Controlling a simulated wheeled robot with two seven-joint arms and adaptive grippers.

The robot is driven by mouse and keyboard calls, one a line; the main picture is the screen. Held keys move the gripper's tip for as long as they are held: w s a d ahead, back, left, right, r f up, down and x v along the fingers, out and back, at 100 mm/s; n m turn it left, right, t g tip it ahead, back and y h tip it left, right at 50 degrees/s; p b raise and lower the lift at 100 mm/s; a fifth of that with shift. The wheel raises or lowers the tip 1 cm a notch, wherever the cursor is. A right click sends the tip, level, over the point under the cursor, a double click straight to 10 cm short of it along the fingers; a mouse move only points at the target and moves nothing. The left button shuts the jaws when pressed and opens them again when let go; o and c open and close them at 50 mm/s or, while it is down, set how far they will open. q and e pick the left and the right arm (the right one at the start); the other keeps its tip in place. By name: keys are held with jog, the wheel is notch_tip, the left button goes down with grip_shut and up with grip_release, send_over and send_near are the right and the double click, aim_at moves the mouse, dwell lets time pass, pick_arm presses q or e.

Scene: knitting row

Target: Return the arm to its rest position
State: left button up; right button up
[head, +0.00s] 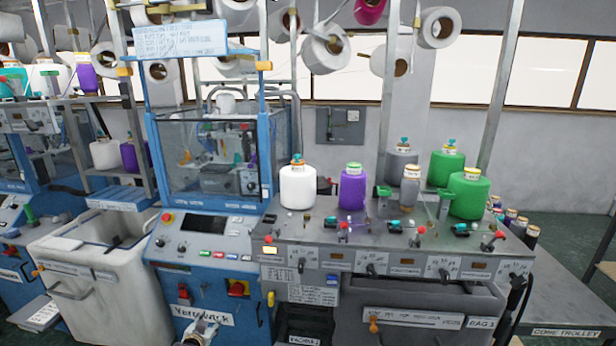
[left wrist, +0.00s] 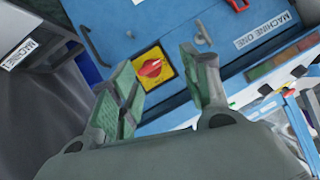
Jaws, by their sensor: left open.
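My left gripper (head: 203,328) shows at the bottom edge of the head view, in front of the blue machine's lower panel. Only its end shows there. In the left wrist view, my left gripper (left wrist: 162,72) is open, with its two green-padded fingers apart and nothing between them. A red rotary switch on a yellow plate (left wrist: 152,68) appears in the gap between the fingers, on the blue machine front. I cannot tell the exact distance from the fingers to the panel. My right gripper is not in view.
The blue machine (head: 208,285) stands ahead with a control panel. A pale bin (head: 85,250) is on its left. A grey bench (head: 400,238) on its right carries white, purple, grey and green cones. A trolley (head: 565,290) is at far right.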

pick_arm(q)
jog(key=s+d+f+g, duration=0.2)
jog(key=s+f+g, duration=0.1)
jog(key=s+f, duration=1.15)
jog(key=s+d+f+g, duration=0.3)
jog(key=s+f, duration=1.1)
jog(key=s, duration=0.1)
jog(key=s+d+f+g, duration=0.1)
jog(key=s+f+g, duration=0.1)
jog(key=s, duration=1)
jog(key=s+d+f+g, duration=0.1)
jog(key=s+f, duration=0.4)
jog(key=s, duration=0.7)
jog(key=s+d+f+g, duration=0.2)
jog(key=s+d+f, duration=0.1)
jog(key=s, duration=0.8)
jog(key=shift+s+f+g+h, duration=0.3)
jog(key=shift+s+f+h, duration=0.1)
jog(key=shift+f, duration=0.35)
